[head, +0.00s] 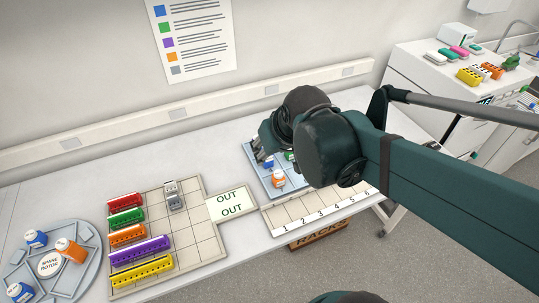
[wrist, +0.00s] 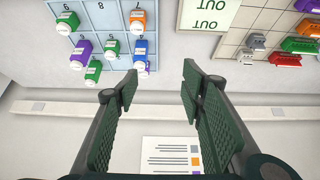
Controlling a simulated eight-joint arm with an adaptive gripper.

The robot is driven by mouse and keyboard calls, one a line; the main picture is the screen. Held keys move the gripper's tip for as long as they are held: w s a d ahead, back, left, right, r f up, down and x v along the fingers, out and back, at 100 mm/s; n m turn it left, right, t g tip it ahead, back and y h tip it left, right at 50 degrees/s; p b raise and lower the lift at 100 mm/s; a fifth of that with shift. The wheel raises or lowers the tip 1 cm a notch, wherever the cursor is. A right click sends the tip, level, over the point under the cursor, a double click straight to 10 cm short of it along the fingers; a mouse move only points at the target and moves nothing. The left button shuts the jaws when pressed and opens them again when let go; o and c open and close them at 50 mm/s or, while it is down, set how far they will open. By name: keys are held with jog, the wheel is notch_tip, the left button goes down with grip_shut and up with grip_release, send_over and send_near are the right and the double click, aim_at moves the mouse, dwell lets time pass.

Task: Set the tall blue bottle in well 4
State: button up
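My gripper (wrist: 148,88) is open and empty in the wrist view, its two fingers wide apart. In the head view my gripper (head: 264,140) is above the far left side of the blue tray (head: 252,151). A blue bottle (wrist: 140,48) stands on this tray in the wrist view, just beyond the fingertips, with a purple bottle (wrist: 147,68) close by. Which well it occupies and its full height are hard to tell. In the head view my arm hides much of the tray. A rack (head: 305,212) numbered along its front edge has a clear 4 label.
Green (wrist: 93,73), orange (wrist: 137,22) and another purple (wrist: 83,49) bottle share the tray. An OUT card (head: 231,202) lies left of the rack, beside a grid (head: 195,232) with coloured blocks. The spare rotor (head: 50,264) holds blue and orange bottles. A wall stands behind.

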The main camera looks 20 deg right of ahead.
jog(key=s+a+r, duration=0.2)
jog(key=s, duration=0.4)
jog(key=shift+s+t, duration=0.15)
jog(key=shift+t, duration=0.25)
jog(key=shift+f, duration=0.2)
